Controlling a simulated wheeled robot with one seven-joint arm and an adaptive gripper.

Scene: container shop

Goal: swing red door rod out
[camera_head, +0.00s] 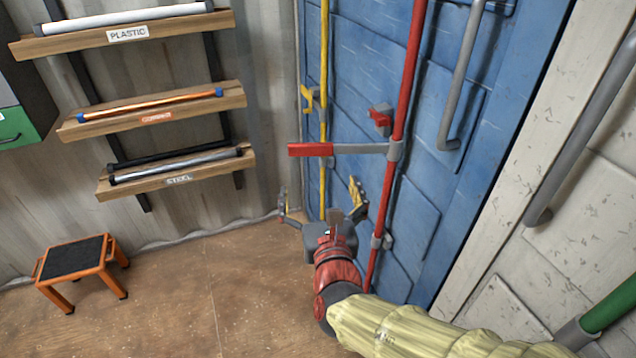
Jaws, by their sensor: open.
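The red door rod (392,160) runs top to bottom along the blue door (445,190), held in grey brackets. Its handle (311,150) has a red grip on a grey bar and sticks out to the left from the rod. A red catch (380,118) sits on the door just above the handle. My gripper (321,200) is open, with its two yellow-tipped fingers spread wide, below the handle and left of the rod. I see nothing between the fingers. The gripper does not appear to touch the handle.
A yellow rod (324,70) with a yellow catch stands left of the red rod. A grey pull handle (462,80) is on the blue door. Wooden shelves (160,30) with pipes hang on the left wall. An orange step stool (75,268) stands on the open brown floor.

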